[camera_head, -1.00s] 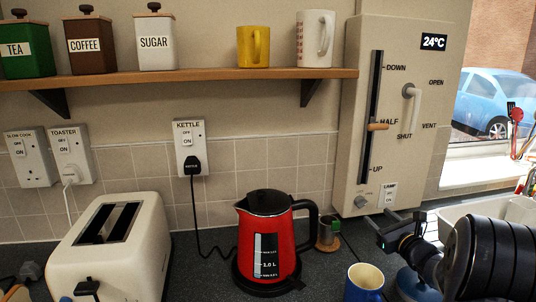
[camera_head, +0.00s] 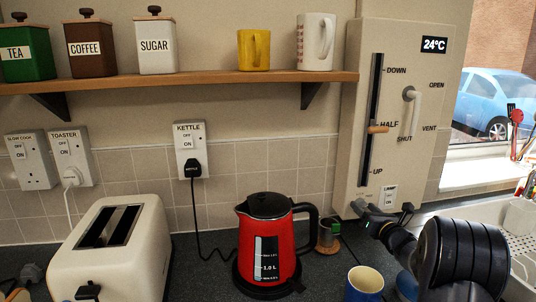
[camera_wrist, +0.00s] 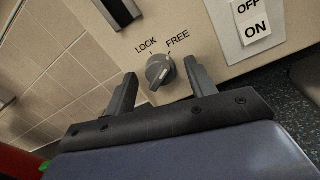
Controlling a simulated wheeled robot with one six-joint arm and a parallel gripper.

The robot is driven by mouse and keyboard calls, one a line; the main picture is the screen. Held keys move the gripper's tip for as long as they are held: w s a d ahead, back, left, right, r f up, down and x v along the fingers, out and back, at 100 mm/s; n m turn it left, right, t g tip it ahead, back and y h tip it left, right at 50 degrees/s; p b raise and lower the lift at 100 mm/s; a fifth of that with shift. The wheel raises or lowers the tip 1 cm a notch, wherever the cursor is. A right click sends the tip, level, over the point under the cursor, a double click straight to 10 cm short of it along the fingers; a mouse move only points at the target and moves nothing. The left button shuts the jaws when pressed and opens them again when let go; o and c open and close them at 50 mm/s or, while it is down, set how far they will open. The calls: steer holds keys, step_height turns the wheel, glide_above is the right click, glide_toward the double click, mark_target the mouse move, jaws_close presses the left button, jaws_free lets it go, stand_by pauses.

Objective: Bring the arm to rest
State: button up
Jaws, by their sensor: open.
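My gripper (camera_head: 382,212) is at the lower edge of the beige wall panel (camera_head: 400,75), in front of the panel's lower left. In the wrist view my gripper (camera_wrist: 163,76) is open, its two fingers apart on either side of a grey knob (camera_wrist: 159,72) marked LOCK and FREE. Nothing is held between the fingers, and I cannot tell whether they touch the knob. My gripper hides the knob in the head view. My black arm comes in from the lower right.
A blue mug (camera_head: 365,281) stands on the counter below my gripper. A red kettle (camera_head: 268,240) and a white toaster (camera_head: 115,250) stand to the left. The LAMP switch (camera_head: 390,196) is close by my gripper.

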steer(key=shift+m, duration=0.3)
